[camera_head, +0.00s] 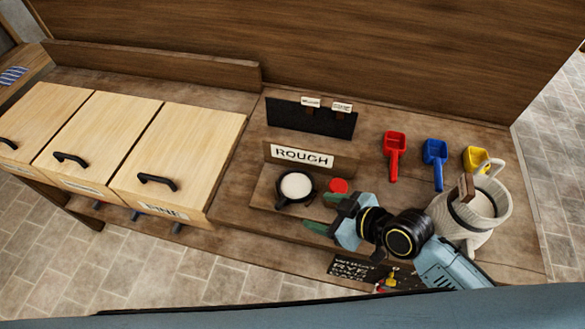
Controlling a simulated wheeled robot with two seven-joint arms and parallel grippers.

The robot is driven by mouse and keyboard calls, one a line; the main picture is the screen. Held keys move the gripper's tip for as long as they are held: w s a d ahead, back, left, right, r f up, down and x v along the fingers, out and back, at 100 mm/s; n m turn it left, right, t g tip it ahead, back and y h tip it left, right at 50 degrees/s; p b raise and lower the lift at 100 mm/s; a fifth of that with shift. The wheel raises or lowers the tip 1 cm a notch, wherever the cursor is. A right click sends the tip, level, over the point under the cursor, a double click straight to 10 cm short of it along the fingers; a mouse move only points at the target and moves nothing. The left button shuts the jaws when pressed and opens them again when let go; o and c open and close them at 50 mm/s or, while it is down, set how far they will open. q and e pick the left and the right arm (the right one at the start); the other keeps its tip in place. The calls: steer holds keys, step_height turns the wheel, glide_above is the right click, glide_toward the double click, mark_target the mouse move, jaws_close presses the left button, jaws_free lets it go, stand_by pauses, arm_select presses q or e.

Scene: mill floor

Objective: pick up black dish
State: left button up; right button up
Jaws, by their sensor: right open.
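The black dish (282,200) is round and holds something white. It stands on a wooden stand in front of the "ROUGH" sign (302,156), near the middle of the camera_head view. My right gripper (323,213) comes in from the lower right and is open, with green fingertips. Its fingertips are just to the right and front of the dish, with nothing seen between them. I cannot tell whether a fingertip touches the dish. My left gripper is not in view.
A red round thing (338,185) sits right of the dish, close to the gripper. Red (395,148), blue (435,156) and yellow (474,157) scoops lie behind. A pale pitcher (468,222) stands at right, beside my arm. Light wooden bins (185,150) with black handles fill the left.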

glide_toward(282, 201)
steer(key=x, duration=0.3)
steer(key=shift+a+r+b, duration=0.1)
steer(key=shift+b, duration=0.25)
steer(key=shift+w+a, duration=0.1)
steer(key=shift+w, duration=0.05)
steer(key=shift+x, duration=0.8)
steer(key=x, duration=0.3)
steer(key=shift+f, duration=0.25)
steer(key=shift+a+f, duration=0.1)
steer(key=shift+w, duration=0.1)
steer(key=c, duration=1.2)
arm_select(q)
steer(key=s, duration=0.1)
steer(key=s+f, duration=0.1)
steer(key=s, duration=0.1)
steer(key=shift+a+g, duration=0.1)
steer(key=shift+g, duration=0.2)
arm_select(e)
steer(key=shift+c, duration=0.5)
